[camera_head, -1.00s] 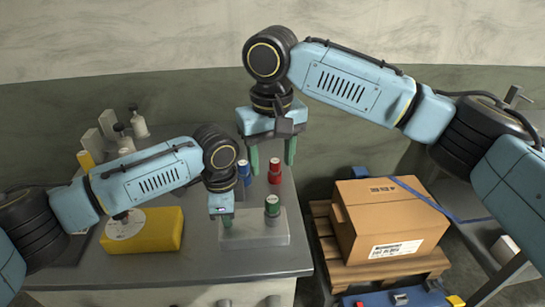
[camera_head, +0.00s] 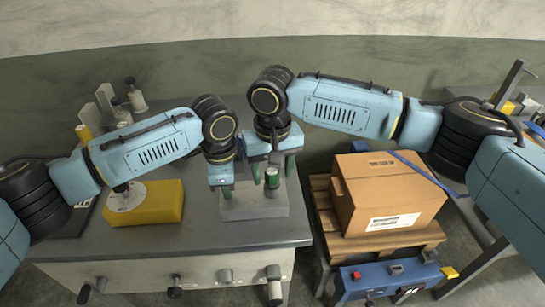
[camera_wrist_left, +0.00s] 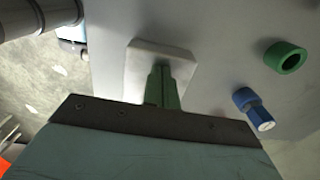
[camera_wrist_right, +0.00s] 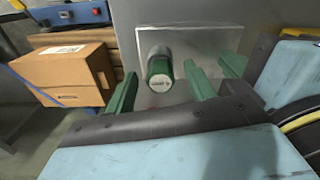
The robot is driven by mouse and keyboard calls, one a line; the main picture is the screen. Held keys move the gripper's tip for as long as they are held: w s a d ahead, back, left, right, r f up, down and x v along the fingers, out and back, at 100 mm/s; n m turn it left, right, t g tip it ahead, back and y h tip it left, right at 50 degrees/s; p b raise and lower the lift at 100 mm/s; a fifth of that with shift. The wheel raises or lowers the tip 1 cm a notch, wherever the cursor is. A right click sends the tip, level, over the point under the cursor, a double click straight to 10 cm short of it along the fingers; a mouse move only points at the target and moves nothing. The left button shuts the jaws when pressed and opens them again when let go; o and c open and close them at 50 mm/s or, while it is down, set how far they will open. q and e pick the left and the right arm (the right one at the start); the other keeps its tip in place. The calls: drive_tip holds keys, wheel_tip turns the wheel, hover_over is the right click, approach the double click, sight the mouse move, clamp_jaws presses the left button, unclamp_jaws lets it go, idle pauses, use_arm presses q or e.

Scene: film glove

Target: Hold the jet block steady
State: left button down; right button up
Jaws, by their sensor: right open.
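The jet block is probably the pale grey block (camera_head: 255,207) on the table; it also shows in the left wrist view (camera_wrist_left: 140,62) and the right wrist view (camera_wrist_right: 185,44).
A yellow block (camera_head: 158,205) with a pale disc lies left on the table. A green ring (camera_wrist_left: 287,57) and a blue cylinder (camera_wrist_left: 255,108) stand on the table near my left gripper. A cardboard box (camera_head: 385,195) on a pallet is to the right.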

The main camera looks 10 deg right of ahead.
sight(272, 172)
use_arm(q)
drive_tip(key=shift+s+f, duration=0.2)
drive_tip(key=shift+f, duration=0.15)
use_arm(e)
drive_tip(key=shift+f, duration=0.25)
drive_tip(key=c, duration=1.1)
drive_tip(key=shift+o, duration=0.2)
drive_tip(key=shift+r, duration=0.1)
drive_tip(key=shift+r, duration=0.4)
drive_tip(key=shift+r, duration=2.3)
drive_tip(key=shift+r, duration=0.1)
drive_tip(key=shift+r, duration=1.4)
